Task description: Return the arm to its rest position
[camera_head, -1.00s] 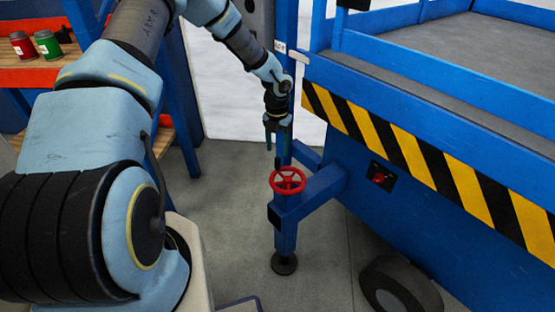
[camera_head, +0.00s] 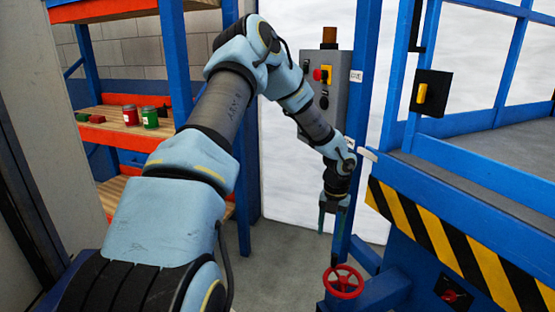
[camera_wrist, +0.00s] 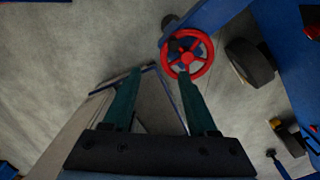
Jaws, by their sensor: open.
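My gripper (camera_head: 333,212) hangs at the end of my bent, light-blue arm, pointing down in front of a blue post. In the wrist view its two dark green fingers (camera_wrist: 160,88) are apart with nothing between them. A red handwheel (camera_head: 343,281) on a blue outrigger leg stands below my gripper. The handwheel also shows in the wrist view (camera_wrist: 187,54), just past the right fingertip; whether they touch cannot be told from that view, but the head view shows a gap.
A blue lift platform with a yellow-black striped edge (camera_head: 455,243) stands at the right. A grey control box (camera_head: 325,90) with a red button is behind my arm. Shelves with a red can (camera_head: 131,115) and a green can (camera_head: 150,117) stand at the left. A wheel (camera_wrist: 250,62) is on the floor.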

